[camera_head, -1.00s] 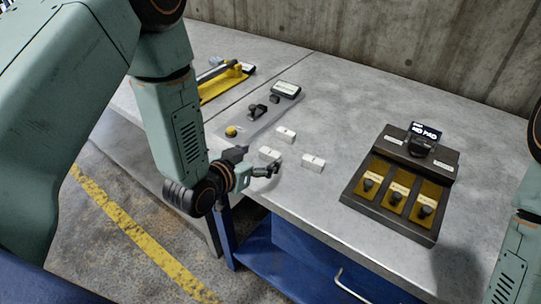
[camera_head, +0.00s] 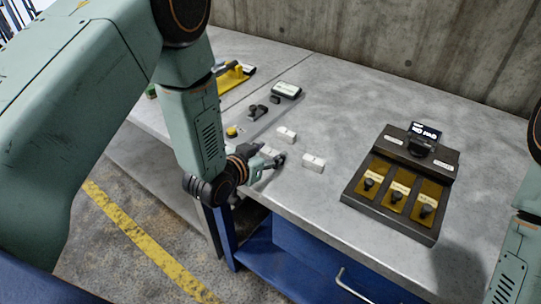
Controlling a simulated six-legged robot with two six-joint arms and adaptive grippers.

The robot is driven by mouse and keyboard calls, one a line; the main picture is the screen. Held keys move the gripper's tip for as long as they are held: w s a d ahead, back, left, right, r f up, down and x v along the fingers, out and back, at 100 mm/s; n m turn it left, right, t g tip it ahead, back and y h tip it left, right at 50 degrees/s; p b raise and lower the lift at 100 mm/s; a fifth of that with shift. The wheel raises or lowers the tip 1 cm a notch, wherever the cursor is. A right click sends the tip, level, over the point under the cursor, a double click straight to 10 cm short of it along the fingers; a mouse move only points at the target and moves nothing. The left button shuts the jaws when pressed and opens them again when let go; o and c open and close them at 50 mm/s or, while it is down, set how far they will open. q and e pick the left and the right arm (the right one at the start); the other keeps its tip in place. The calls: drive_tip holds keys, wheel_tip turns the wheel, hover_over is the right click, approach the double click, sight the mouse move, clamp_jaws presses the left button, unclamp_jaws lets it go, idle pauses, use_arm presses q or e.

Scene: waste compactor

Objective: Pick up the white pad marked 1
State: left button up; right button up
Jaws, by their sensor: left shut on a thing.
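Three small white pads are by the near edge of the grey table. One white pad (camera_head: 286,135) lies farther back, and another white pad (camera_head: 313,162) lies to the right, apart from the gripper. The third white pad (camera_head: 268,150) is at my left gripper (camera_head: 275,160), which is shut on it and partly hides it. The marks on the pads are too small to read, so I cannot tell which is marked 1. My right arm shows at the right edge, but its gripper is out of view.
A dark device with yellow panels and black knobs (camera_head: 398,200) stands on the table at the right. A grey panel with a yellow button (camera_head: 232,131) and a small display (camera_head: 287,90) lies behind the left gripper. The tabletop (camera_head: 330,115) between them is clear.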

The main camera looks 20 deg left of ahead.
use_arm(q)
drive_tip(key=c, duration=0.5)
